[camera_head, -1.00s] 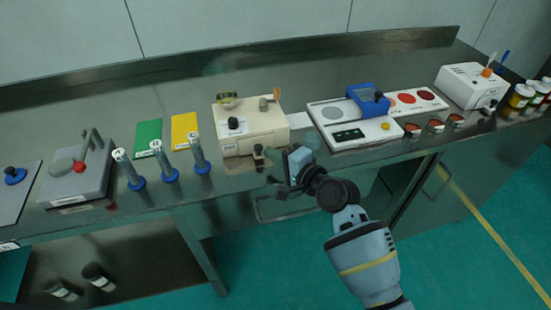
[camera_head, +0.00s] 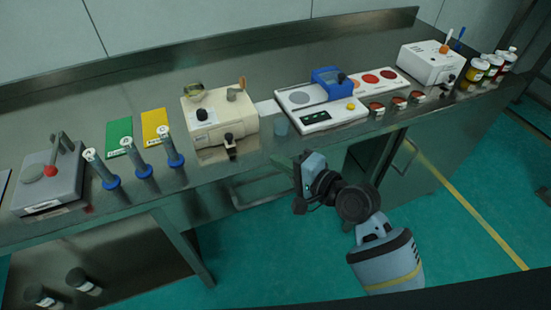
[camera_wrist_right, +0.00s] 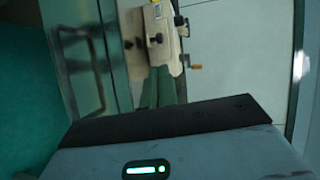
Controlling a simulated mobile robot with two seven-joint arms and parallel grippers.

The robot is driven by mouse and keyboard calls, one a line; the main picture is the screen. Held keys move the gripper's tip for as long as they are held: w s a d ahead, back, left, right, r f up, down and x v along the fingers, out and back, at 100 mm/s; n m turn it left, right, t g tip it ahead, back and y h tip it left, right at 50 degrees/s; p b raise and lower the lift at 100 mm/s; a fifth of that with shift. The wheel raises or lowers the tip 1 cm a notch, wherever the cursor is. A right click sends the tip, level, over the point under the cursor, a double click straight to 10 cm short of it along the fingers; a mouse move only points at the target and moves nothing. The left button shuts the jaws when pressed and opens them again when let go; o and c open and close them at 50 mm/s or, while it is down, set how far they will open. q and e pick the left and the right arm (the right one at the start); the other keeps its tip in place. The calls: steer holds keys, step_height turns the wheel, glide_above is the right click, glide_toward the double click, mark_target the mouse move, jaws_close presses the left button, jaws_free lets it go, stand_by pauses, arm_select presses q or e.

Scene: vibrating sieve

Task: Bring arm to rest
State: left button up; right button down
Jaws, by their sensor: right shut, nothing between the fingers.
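My right gripper (camera_head: 298,182) is in front of the bench's front edge, over the floor and apart from everything on the bench. It is shut and empty. Its two dark green fingers (camera_wrist_right: 161,88) lie side by side in the right wrist view. The beige sieve machine (camera_head: 222,134) with dark knobs stands on the bench, up and left of the gripper. The machine also shows at the top of the right wrist view (camera_wrist_right: 159,30). My left gripper is not in the head view.
Several blue-based tubes, a grey device (camera_head: 48,184) and a white box (camera_head: 432,64) are also on the bench.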

steer(key=s+d+f+n+h, duration=0.2)
steer(key=s+d+f+h, duration=0.15)
steer(key=s+f, duration=0.35)
steer(key=s+d+f+n+h, duration=0.15)
steer(key=s+d+f, duration=0.3)
steer(key=f, duration=0.45)
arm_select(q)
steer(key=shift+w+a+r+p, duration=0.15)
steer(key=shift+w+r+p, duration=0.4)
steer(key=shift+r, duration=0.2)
arm_select(e)
steer(key=s+d+f+n+g+h, duration=0.1)
steer(key=s+d+f+n, duration=0.1)
steer(key=s, duration=0.4)
steer(key=s+d+f+n+h, duration=0.2)
steer(key=s+d+f+n, duration=0.1)
steer(key=s, duration=0.4)
steer(key=s+d+f+n+g+h, duration=0.1)
steer(key=s+d+f+n, duration=0.1)
steer(key=s+f, duration=0.2)
steer(key=s, duration=0.3)
steer(key=shift+d+g, duration=0.3)
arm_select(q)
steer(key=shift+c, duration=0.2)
arm_select(e)
steer(key=shift+n, duration=0.25)
